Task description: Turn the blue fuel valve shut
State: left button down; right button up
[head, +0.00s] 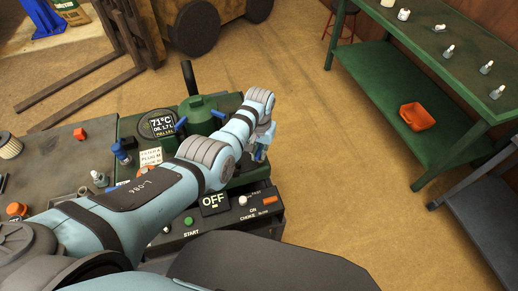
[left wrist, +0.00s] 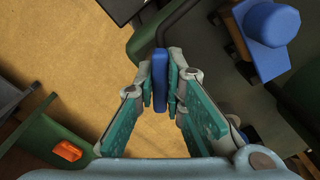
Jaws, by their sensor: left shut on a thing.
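My left gripper (head: 262,150) reaches across the green mower engine (head: 204,108) to its right side, pointing down. In the left wrist view the fingertips of my left gripper (left wrist: 162,82) are shut on an upright blue bar, the fuel valve handle (left wrist: 160,66), with one finger on each side. The rest of the valve is hidden. In the head view the gripper and forearm cover the valve. My right gripper is not in view.
The control panel has an OFF display (head: 214,201) and a green START button (head: 187,221). A gauge (head: 160,123) reads 71°C. A green bench (head: 376,72) at right holds several small parts, with an orange bin (head: 417,116) below. Open floor lies between engine and bench.

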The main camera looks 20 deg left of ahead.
pick_arm(q)
jog(key=m+p, duration=0.1)
jog(key=m, duration=0.4)
jog(key=shift+r+m, duration=0.1)
jog(key=shift+m, duration=0.2)
jog(key=m, duration=0.4)
jog(key=shift+w+m, duration=0.1)
jog(key=shift+m, duration=0.3)
jog(key=c, duration=1.7)
grip_release()
jog(key=shift+o, duration=0.2)
notch_tip(320, 180, up, 12)
